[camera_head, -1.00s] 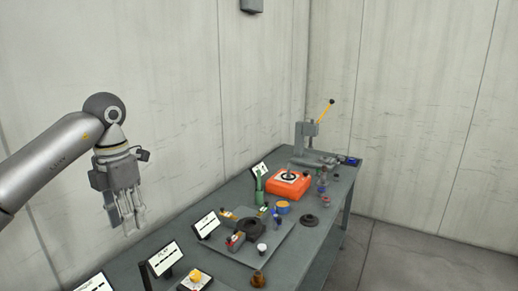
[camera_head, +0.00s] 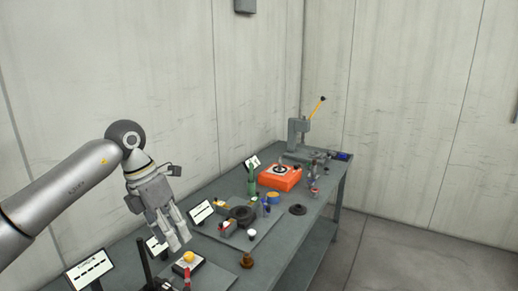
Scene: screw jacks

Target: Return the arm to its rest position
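My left arm comes in from the left, grey and silver. Its gripper (camera_head: 177,243) hangs with the fingers pointing down over the near part of the workbench (camera_head: 290,250). The fingers look apart, with narrow gaps, and nothing shows between them. Behind and below them are a small sign and a dark box with a yellow knob (camera_head: 188,257). I cannot tell whether the fingertips touch anything there; they look above the bench. My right gripper is not in view.
A dark post (camera_head: 145,262) rises near the front. Floor at right is clear.

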